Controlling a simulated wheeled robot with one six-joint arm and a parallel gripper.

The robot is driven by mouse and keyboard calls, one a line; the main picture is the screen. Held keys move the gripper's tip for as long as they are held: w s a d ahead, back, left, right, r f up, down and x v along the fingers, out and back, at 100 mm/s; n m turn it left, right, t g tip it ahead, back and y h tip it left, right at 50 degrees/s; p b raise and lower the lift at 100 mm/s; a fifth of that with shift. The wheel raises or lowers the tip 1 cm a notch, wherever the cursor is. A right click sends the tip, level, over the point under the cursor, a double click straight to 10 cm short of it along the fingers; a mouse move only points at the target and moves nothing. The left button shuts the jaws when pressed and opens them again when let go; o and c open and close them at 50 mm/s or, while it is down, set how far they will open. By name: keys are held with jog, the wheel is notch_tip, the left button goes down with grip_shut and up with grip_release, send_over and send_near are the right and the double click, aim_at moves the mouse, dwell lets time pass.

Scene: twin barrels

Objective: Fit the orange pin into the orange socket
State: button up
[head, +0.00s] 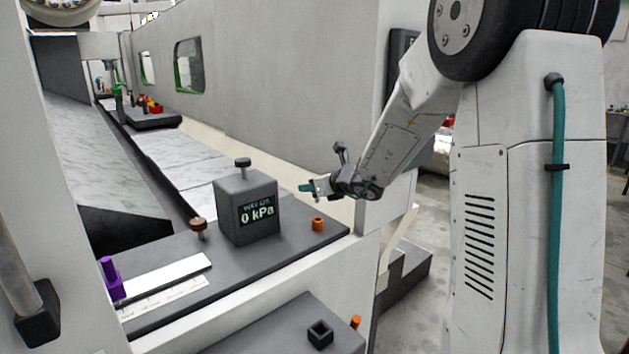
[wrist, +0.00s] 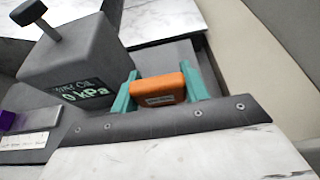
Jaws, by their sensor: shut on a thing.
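My gripper (head: 312,187) is raised above the dark bench top in the head view. Its teal fingers are shut on an orange block-like piece with a small label, which I take as the orange pin (wrist: 159,90). In the head view the held piece is barely visible. The orange socket (head: 318,224), a small round orange part with a dark opening, stands on the bench's right end, below my gripper and apart from it. I cannot make out the socket in the wrist view.
A grey box with a 0 kPa display (head: 247,209) and a knob on top stands left of the socket. A brown knob (head: 198,228) and a purple piece (head: 110,278) are further left. A black square socket (head: 320,334) and another orange part (head: 356,322) are on the lower front surface.

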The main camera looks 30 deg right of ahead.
jog(key=shift+f, duration=2.05)
jog(key=shift+f, duration=2.1)
jog(key=o, duration=1.1)
jog(key=shift+c, duration=0.2)
jog(key=shift+s, duration=0.1)
jog(key=v, duration=0.7)
jog(key=shift+s, duration=0.35)
jog(key=shift+d+r, duration=0.1)
jog(key=shift+d, duration=0.05)
